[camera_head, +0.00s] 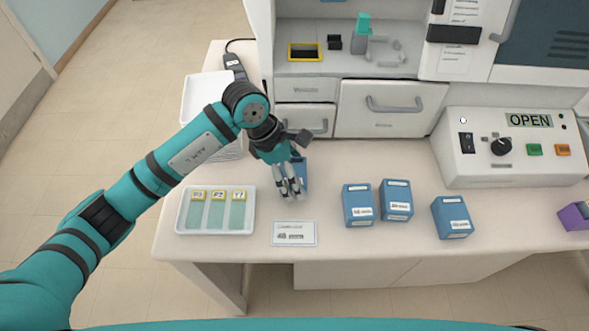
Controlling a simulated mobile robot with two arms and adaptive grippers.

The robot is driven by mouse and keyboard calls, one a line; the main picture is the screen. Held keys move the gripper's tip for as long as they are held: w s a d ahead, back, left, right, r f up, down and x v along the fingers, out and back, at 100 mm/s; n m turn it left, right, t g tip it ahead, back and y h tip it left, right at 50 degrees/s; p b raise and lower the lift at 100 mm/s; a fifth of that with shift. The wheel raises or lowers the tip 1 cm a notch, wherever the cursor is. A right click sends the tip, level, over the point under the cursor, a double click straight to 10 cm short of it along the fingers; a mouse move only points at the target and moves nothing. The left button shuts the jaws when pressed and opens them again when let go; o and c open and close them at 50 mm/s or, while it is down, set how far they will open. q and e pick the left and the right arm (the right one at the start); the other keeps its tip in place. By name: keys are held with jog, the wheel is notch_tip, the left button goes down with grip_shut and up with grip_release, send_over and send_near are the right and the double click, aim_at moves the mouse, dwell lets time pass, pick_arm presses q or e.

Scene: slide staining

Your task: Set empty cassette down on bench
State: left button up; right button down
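A blue box (303,172), which may be the cassette, shows in the head view just behind and right of my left gripper (288,193). The gripper hides much of it, so I cannot tell whether it is held or stands on the bench (335,255). My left gripper points down over the bench, its fingertips close together. Three other blue boxes with white labels stand on the bench: one (358,205) right of the gripper, one (397,200) beside it, and one (452,217) farther right. Their insides cannot be seen. My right gripper is out of view.
A white tray (250,222) with three yellow-topped slides lies left of the gripper. A white label card (294,234) lies in front of it. A control box marked OPEN (520,158) stands at the right, with a purple box (575,217) near the edge.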

pick_arm(q)
jog(key=shift+o, duration=0.2)
jog(key=shift+r, duration=0.15)
jog(key=b+v, duration=0.2)
jog(key=v, duration=1)
jog(key=shift+b, duration=0.35)
jog(key=shift+d, duration=0.1)
